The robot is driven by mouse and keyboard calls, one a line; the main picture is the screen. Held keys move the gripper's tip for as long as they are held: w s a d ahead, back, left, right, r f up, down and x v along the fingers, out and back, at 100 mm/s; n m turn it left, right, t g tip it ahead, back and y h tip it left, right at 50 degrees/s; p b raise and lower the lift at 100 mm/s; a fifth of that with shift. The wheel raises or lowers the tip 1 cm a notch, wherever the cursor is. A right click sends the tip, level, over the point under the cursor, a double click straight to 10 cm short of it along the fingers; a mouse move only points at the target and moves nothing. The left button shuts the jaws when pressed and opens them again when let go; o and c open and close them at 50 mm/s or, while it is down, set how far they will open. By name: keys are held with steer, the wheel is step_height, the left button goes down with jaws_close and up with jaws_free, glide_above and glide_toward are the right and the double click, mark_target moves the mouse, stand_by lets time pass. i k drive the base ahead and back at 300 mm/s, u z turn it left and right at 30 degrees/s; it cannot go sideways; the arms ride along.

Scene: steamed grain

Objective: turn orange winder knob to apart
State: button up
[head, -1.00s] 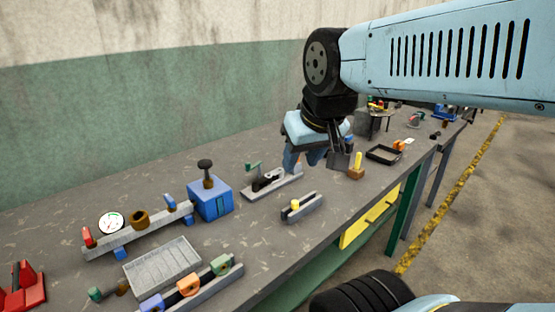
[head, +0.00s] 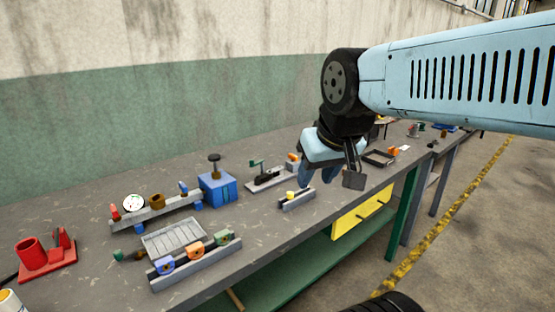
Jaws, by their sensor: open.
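Several orange parts show on the grey bench, and I cannot tell for sure which is the winder knob. One orange block (head: 194,250) sits between a blue and a green block on a grey rail at the front. A small orange part (head: 293,157) stands behind the grey fixture, close to the left of my gripper. Another orange part (head: 393,151) is by the black tray further right. My gripper (head: 318,173) is open, pointing down above the bench, apart from these parts as far as I can see. My wrist hides some of the bench behind it.
A blue box with a black knob (head: 217,186), a grey ribbed tray (head: 174,238), a rail with a dial (head: 133,203) and a red holder (head: 48,260) stand to the left. A yellow drawer (head: 361,219) is under the front edge. The floor at right is clear.

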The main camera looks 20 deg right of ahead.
mark_target(294, 158)
steer(key=z, duration=0.15)
steer(key=i, duration=0.9)
steer(key=u, duration=0.1)
